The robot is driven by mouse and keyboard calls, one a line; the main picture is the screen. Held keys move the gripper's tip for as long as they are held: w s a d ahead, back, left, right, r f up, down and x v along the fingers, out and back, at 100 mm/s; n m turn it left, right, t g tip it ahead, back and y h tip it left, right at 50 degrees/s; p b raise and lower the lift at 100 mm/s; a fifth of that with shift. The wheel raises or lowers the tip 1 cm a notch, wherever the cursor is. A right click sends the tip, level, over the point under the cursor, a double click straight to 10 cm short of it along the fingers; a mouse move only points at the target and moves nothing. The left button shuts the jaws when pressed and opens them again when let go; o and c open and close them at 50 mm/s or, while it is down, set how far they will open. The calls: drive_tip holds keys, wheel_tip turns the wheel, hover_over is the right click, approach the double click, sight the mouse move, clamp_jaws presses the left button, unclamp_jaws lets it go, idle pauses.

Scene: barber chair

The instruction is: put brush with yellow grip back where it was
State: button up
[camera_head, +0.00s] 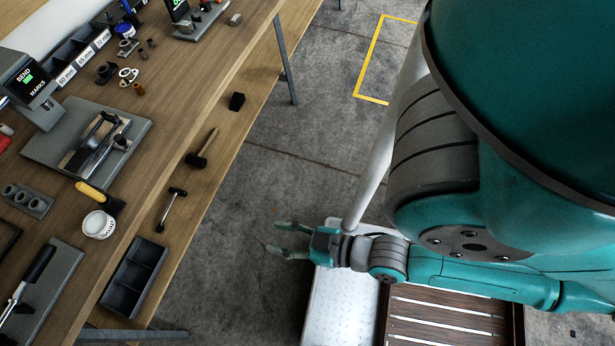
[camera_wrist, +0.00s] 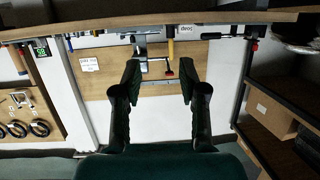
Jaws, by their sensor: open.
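The brush with the yellow grip (camera_head: 93,191) lies on the wooden bench top in the head view, its dark head towards the bench's front edge. It is close beside a white tub (camera_head: 99,225); I cannot tell if they touch. My gripper (camera_head: 274,237) is open and empty, over the floor to the right of the bench, well apart from the brush. In the wrist view the picture looks upside down, and my open fingers (camera_wrist: 160,80) face the bench. A small yellowish shape (camera_wrist: 170,50) shows beside the tub (camera_wrist: 186,33) there, possibly the brush's grip.
A grey plate with a metal fixture (camera_head: 95,147) stands behind the brush. A lower shelf holds a mallet (camera_head: 203,149), a hammer (camera_head: 171,207) and a dark divided tray (camera_head: 134,276). A slatted wooden surface (camera_head: 450,310) lies at lower right. The floor between is clear.

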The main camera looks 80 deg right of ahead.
drive_tip(key=s+a+r, duration=0.1)
drive_tip(key=s+r, duration=0.3)
drive_tip(key=s, duration=0.2)
drive_tip(key=shift+n+y, duration=0.4)
drive_tip(key=shift+r, duration=0.1)
idle(1.0)
